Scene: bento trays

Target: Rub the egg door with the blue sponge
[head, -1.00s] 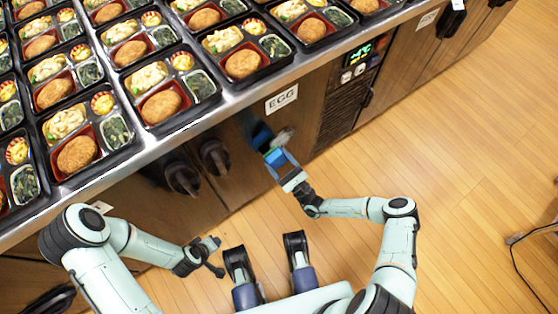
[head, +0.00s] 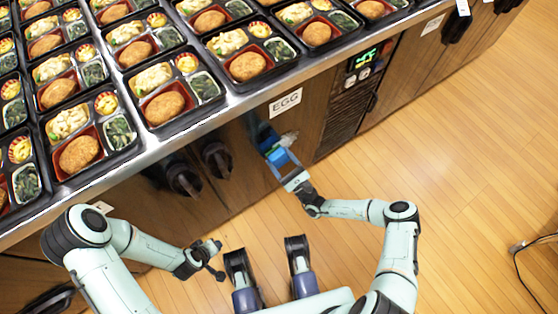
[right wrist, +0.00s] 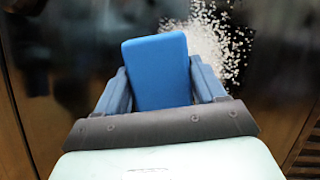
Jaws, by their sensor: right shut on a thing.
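The wooden egg door (head: 314,104) is in the cabinet front under the counter, below a white EGG label (head: 285,102). A whitish speckled patch (head: 290,137) is on it; the patch also shows in the right wrist view (right wrist: 232,42), partly hidden behind the sponge. My right gripper (head: 283,164) is shut on the blue sponge (head: 276,155), which is also between the fingers in the right wrist view (right wrist: 158,72). The sponge is at the door beside the patch; I cannot tell whether it touches. My left gripper (head: 217,260) is empty and open, low over the floor.
Several filled bento trays (head: 208,104) cover the counter, whose metal edge (head: 240,108) runs above the doors. Dark handles (head: 183,178) stick out left of the sponge. A control panel (head: 363,62) is to the right.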

